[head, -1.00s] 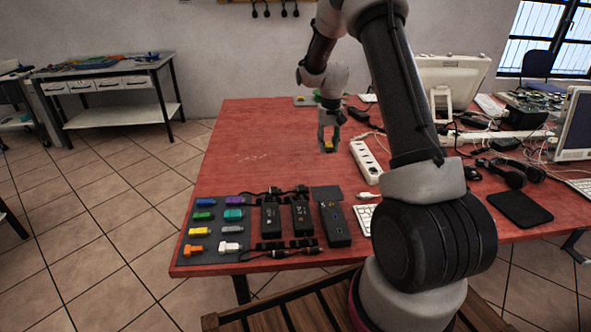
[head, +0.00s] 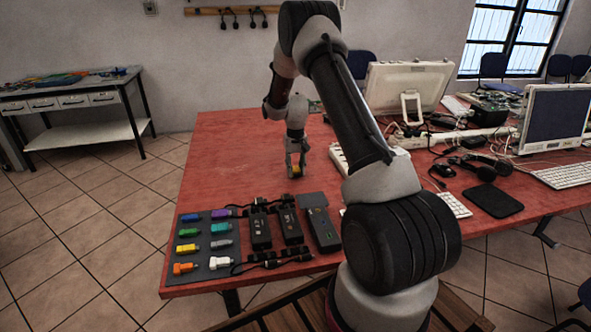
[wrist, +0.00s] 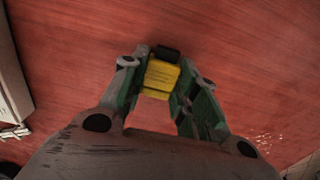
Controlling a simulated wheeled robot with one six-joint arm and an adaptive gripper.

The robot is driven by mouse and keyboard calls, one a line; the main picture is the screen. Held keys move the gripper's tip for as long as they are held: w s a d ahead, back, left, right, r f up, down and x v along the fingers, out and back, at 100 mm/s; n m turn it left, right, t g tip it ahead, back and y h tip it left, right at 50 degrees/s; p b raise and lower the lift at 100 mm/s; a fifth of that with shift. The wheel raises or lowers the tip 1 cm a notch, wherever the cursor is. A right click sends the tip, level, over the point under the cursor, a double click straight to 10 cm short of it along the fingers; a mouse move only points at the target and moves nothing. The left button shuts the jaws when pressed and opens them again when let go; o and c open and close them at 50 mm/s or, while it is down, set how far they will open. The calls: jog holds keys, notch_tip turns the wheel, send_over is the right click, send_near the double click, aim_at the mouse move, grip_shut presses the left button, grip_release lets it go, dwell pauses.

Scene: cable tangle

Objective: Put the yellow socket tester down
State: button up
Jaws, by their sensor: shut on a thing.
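The yellow socket tester (head: 295,170) is between the fingers of my gripper (head: 295,168), over the red table (head: 235,150). In the wrist view my gripper (wrist: 165,85) is shut on the tester (wrist: 160,78), a yellow block with a black end pointing away from the palm. The red table top shows behind it. I cannot tell whether the tester touches the table or hangs just above it.
A dark mat (head: 190,226) with several coloured connectors lies at the front left, beside black power adapters (head: 260,230). A white power strip (head: 340,160) is right of my gripper. The red table left of and behind my gripper is clear.

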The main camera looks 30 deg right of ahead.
aim_at(296, 169)
jog(key=shift+f, duration=0.25)
jog(key=o, duration=1.1)
notch_tip(296, 169, up, 12)
jog(key=r, duration=0.1)
jog(key=s+a+r+t, duration=0.1)
jog(key=s+a+r, duration=0.1)
jog(key=s+r, duration=0.4)
jog(key=s+a+r, duration=0.2)
jog(key=s+r, duration=0.1)
jog(key=r, duration=0.5)
jog(key=s+a+r+n+t, duration=0.25)
jog(key=s+r, duration=0.55)
jog(key=s, duration=0.5)
jog(key=shift+n+t, duration=0.35)
jog(key=s+a, duration=0.1)
jog(key=s, duration=0.5)
jog(key=s+a+f, duration=0.1)
jog(key=s, duration=0.5)
jog(key=s+a, duration=0.1)
jog(key=s, duration=0.5)
jog(key=shift+s+a+f, duration=0.15)
jog(key=shift+s+a, duration=0.05)
